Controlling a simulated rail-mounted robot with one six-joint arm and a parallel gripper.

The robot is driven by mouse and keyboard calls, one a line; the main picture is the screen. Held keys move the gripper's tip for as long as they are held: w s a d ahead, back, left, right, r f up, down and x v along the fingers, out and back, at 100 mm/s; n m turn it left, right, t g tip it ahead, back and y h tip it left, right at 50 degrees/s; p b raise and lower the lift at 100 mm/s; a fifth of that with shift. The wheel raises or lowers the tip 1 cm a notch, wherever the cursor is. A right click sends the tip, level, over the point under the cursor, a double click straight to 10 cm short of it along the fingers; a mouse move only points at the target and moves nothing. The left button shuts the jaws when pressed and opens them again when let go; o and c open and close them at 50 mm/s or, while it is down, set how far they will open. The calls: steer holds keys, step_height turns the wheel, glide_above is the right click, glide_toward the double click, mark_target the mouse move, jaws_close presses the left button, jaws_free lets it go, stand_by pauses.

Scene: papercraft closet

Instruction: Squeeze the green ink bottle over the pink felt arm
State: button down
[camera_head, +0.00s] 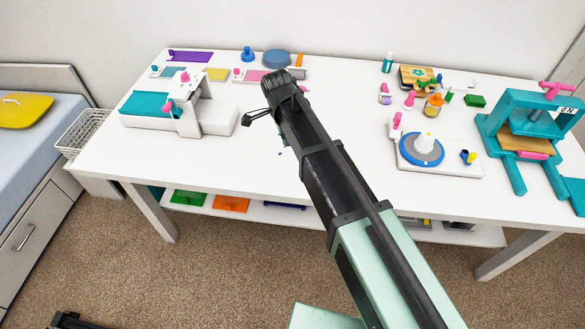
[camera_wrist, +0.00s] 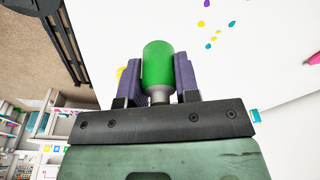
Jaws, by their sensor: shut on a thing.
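In the wrist view, the green ink bottle (camera_wrist: 158,62) stands between the two purple fingers of my gripper (camera_wrist: 158,78). My gripper is shut on it, with a grey neck showing at the bottle's lower end. White surface shows beyond the bottle. In the head view, my arm hides the bottle and most of my gripper. A pink piece (camera_wrist: 313,59) is cut off at the right edge of the wrist view; I cannot tell whether it is the felt arm. I cannot single out the pink felt arm in the head view.
Small coloured spots (camera_wrist: 207,27) mark the white surface. On the white table (camera_head: 330,180) stand a white-and-teal machine (camera_head: 190,108) at left, a blue-rimmed turntable (camera_head: 405,152) and a teal press (camera_head: 505,130) at right. Small bottles and pieces crowd the back right.

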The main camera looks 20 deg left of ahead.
mark_target(290, 162)
step_height(290, 162, down, 9)
steer(key=b, duration=0.6)
steer(key=shift+r, duration=0.25)
steer(key=shift+f, duration=0.25)
steer(key=c, duration=0.8)
jaws_free()
steer(key=shift+c, duration=0.2)
steer(key=r+p, duration=0.7)
steer(key=s+a+r+p, duration=0.1)
steer(key=r+p, duration=0.2)
steer(key=r, duration=0.1)
steer(key=shift+r+p, duration=0.1)
steer(key=shift+p, duration=0.2)
steer(key=shift+f, duration=0.2)
